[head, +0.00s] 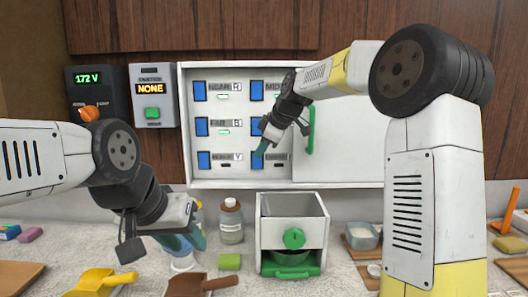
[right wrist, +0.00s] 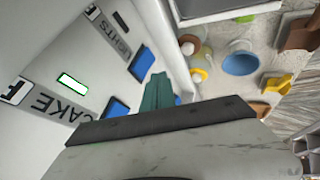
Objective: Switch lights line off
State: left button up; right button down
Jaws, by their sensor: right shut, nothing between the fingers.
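The white switch panel (head: 240,180) stands on the back wall with several blue switches and labels. The lights switch (right wrist: 142,63) is blue and sits beside a label partly readable as "...GHTS" (right wrist: 107,32) in the right wrist view. My left gripper (head: 187,240) appears open and empty, low over the counter.
The cake switch (right wrist: 115,110) is close by, with a lit green indicator (right wrist: 73,83). A panel cover with a green handle (head: 311,130) is right of the switches. Displays read "172 V" (head: 88,78) and "NONE" (head: 150,88). A bottle (head: 231,222) and white machine (head: 292,215) stand below.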

jog(key=w+r+v, duration=0.1)
jog(key=v, duration=0.8)
jog(key=shift+w+r, duration=0.2)
jog(key=shift+r, duration=0.15)
jog(key=shift+d, duration=0.15)
jog(key=s+d+f+m+h, duration=0.1)
jog(key=s+d+f+m, duration=0.2)
jog(key=s, duration=0.8)
jog(key=s+d+f+m+h, duration=0.1)
jog(key=s+d+f+m, duration=0.3)
jog(key=s+f+m, duration=0.3)
jog(key=s+d+f+m, duration=0.3)
jog(key=s+f+m, duration=0.3)
jog(key=s, duration=0.8)
jog(key=shift+s+d+f+h, duration=0.2)
jog(key=shift+s+d+h, duration=0.15)
jog(key=shift+d+h, duration=0.05)
jog(key=shift+a, duration=0.1)
